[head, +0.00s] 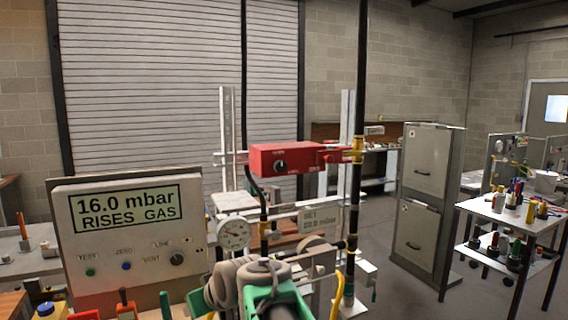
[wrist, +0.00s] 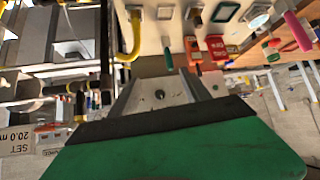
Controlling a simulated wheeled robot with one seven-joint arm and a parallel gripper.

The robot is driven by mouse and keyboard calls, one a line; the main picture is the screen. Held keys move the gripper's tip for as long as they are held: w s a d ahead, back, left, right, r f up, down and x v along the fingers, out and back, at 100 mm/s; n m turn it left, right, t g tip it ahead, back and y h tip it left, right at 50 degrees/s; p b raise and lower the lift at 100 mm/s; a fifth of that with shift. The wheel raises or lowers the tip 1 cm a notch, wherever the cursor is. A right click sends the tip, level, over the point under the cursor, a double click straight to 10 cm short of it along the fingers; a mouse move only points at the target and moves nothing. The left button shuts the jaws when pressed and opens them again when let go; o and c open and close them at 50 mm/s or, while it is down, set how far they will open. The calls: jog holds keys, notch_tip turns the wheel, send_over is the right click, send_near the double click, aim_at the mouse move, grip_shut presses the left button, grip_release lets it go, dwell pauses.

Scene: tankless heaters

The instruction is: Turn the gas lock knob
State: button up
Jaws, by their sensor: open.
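A red box (head: 262,158) is mounted on the pipework in the middle of the head view, with small white lettering too small to read. A round black knob (head: 281,166) sits on its front face; I take it as the gas lock knob. A red arm reaches from the box to a brass fitting (head: 357,150) on the dark vertical pipe. My gripper (head: 268,287) is low in the head view, below and apart from the red box. Its green and black part (wrist: 165,125) fills the bottom of the wrist view. It is open, and nothing shows in it.
A panel (head: 125,240) reading 16.0 mbar stands at left. A round gauge (head: 233,234) and a SET sign (head: 319,217) are beside my gripper. A yellow hose (head: 338,295) rises at its right. A grey cabinet (head: 425,180) and a tool cart (head: 505,220) stand farther right.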

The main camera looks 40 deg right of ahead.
jog(key=w+d+r+t+h, duration=0.2)
jog(key=w+d+r+t, duration=0.15)
jog(key=d+r, duration=0.65)
jog(key=t+h+p, duration=0.2)
jog(key=t+h, duration=0.1)
jog(key=t, duration=0.1)
send_near(281, 166)
jog(key=p+x, duration=0.3)
jog(key=x, duration=0.4)
jog(key=shift+w+d+r, duration=0.1)
jog(key=shift+w+d, duration=0.1)
jog(key=shift+w, duration=0.15)
jog(key=shift+w+d, duration=0.1)
jog(key=shift+w, duration=0.35)
grip_shut()
